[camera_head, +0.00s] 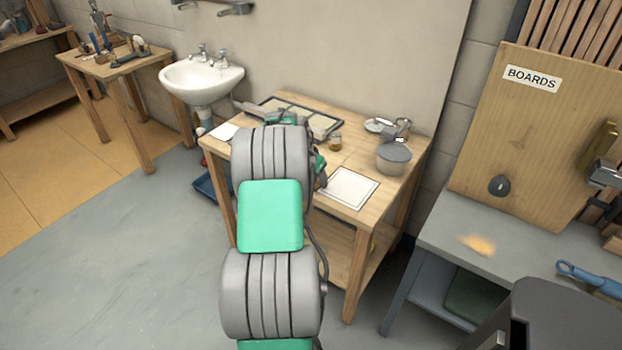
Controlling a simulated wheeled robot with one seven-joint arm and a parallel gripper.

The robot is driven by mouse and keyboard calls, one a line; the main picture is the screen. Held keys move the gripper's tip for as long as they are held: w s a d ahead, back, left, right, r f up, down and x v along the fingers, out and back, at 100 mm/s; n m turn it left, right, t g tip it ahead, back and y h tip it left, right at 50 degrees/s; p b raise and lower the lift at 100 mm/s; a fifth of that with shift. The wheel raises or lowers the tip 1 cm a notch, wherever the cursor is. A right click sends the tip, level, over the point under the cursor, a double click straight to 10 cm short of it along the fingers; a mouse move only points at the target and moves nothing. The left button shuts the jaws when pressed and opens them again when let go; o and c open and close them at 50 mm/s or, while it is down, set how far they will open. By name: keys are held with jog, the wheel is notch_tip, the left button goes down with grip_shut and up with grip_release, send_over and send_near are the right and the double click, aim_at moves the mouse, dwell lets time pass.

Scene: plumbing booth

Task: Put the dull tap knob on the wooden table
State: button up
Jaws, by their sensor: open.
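The wooden table (405,190) stands in the middle, against the wall, with a white square sheet (350,188) lying on its front part. I cannot pick out the dull tap knob for certain. A small metallic piece (403,125) shows at the table's back right, by a small dish (379,125) and behind a grey lidded pot (393,158); it is too small to identify. My grey and green arm reaches up over the table's left part. It hides much of that part, and my gripper's fingers do not show past it.
A dark-framed tray (300,109) and a small jar (335,143) stand at the table's back. A white basin (202,80) is on the left. A grey bench (450,225) on the right bears a board marked BOARDS (550,120), a dark rounded object (499,186) and a blue tool (590,278).

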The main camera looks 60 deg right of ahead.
jog(key=shift+c, duration=0.2)
grip_shut()
dwell(0.5)
